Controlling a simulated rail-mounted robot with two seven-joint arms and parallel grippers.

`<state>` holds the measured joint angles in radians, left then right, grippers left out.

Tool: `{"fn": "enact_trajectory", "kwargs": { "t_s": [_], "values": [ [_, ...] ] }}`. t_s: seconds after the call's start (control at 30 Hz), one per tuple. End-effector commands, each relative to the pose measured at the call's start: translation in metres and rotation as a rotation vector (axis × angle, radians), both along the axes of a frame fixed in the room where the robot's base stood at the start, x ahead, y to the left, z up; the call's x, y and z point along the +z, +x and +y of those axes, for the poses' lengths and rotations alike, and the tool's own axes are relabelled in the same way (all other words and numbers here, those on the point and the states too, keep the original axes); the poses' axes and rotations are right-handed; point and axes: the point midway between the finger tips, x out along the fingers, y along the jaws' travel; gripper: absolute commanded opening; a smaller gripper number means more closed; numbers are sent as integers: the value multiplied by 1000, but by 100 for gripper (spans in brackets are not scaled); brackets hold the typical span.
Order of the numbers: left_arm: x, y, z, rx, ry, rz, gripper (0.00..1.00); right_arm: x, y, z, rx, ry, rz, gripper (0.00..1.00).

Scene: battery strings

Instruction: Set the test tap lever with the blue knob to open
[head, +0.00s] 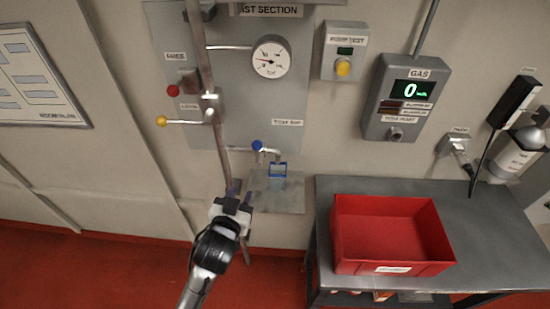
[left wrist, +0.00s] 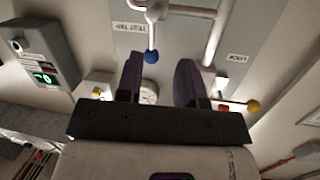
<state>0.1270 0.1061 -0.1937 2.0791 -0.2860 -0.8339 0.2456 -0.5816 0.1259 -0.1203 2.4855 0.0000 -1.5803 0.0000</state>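The test tap's blue knob (head: 257,145) sits on a short lever at the thin pipe below the panel, near the test tap label (head: 288,122). In the left wrist view the blue knob (left wrist: 151,57) and its lever show beyond my fingers, in the gap between them in the picture. My left gripper (head: 238,194) is below and left of the knob in the head view, apart from it. The left gripper (left wrist: 160,78) is open and empty. My right gripper is not in view.
A small blue-marked vessel (head: 278,169) stands on the shelf (head: 290,200) under the tap. A vertical pipe (head: 220,150) runs close behind my left gripper. A yellow-knobbed lever (head: 162,121) and a gauge (head: 271,57) are higher up. A red bin (head: 390,235) sits on the bench at right.

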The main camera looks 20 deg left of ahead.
Motion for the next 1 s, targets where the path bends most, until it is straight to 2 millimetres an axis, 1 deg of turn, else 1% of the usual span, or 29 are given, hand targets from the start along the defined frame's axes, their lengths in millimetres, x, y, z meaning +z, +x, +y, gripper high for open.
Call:
{"fn": "enact_trajectory", "kwargs": {
  "t_s": [0.1, 0.2, 0.37, 0.47, 0.8, 1.0],
  "values": [
    [17, 2, -4, -21, -41, -109, 35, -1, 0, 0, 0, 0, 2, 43],
    [25, 3, -7, -38, -77, -161, 35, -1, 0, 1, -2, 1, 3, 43],
    [27, 13, -8, -41, -113, -174, 35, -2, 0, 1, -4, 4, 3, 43],
    [27, 27, -8, -41, -114, -173, 35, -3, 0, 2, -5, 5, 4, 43],
    [27, 90, -7, -40, -112, -171, 35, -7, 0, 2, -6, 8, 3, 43],
    [26, 119, -7, -39, -112, -170, 35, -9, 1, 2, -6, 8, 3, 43]
  ]
}}
